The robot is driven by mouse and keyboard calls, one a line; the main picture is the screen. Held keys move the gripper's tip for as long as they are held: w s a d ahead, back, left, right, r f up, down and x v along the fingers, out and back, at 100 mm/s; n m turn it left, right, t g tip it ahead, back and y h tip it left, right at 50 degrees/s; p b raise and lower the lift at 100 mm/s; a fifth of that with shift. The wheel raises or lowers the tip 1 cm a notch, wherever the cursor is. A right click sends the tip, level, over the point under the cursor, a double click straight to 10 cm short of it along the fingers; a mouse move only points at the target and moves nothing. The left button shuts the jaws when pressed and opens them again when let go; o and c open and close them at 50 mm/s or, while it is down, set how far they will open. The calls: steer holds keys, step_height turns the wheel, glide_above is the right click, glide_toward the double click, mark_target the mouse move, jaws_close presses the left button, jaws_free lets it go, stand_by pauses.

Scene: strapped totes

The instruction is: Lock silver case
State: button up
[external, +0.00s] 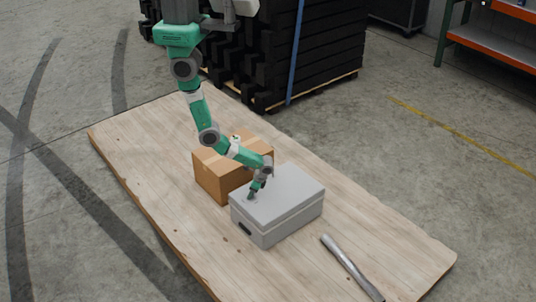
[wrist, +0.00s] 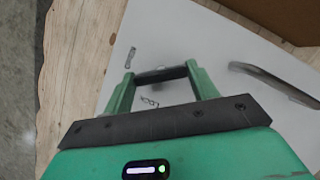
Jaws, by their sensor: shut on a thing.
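The silver case (external: 290,197) is a light grey box with its lid down, standing on the wooden table. A dark recess or handle (external: 245,229) shows on its front left face. My gripper (external: 251,196) points down at the left part of the lid. In the wrist view my gripper (wrist: 161,75) has its green fingers at either end of a short dark bar (wrist: 172,73), over the pale case top (wrist: 200,45). I cannot tell whether this bar belongs to the case. Small dark markings show beside the fingers. The fingertip contact is too small to see in the external view.
A cardboard box (external: 215,175) stands close behind the case on the wooden table (external: 140,140). A metal bar (external: 350,266) lies at the front right. A curved metallic piece (wrist: 275,80) shows at right in the wrist view. The table's far left is clear.

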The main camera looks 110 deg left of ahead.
mark_target(256, 194)
steer(key=n+h, duration=0.1)
steer(key=n, duration=0.1)
steer(key=n+h, duration=0.1)
steer(key=n, duration=0.2)
steer(key=shift+a+n+t+p, duration=0.15)
steer(key=shift+n+t+p, duration=0.15)
steer(key=n, duration=0.2)
steer(key=n+t+h, duration=0.1)
steer(key=n, duration=0.1)
steer(key=shift+s+a+n+h+p, duration=0.1)
steer(key=shift+n+h+p, duration=0.2)
steer(key=shift+n+p, duration=0.1)
steer(key=shift+n+t, duration=0.3)
steer(key=o, duration=1)
steer(key=p+v, duration=0.4)
steer(key=v, duration=0.3)
steer(key=shift+a+r, duration=0.2)
steer(key=shift+r, duration=0.15)
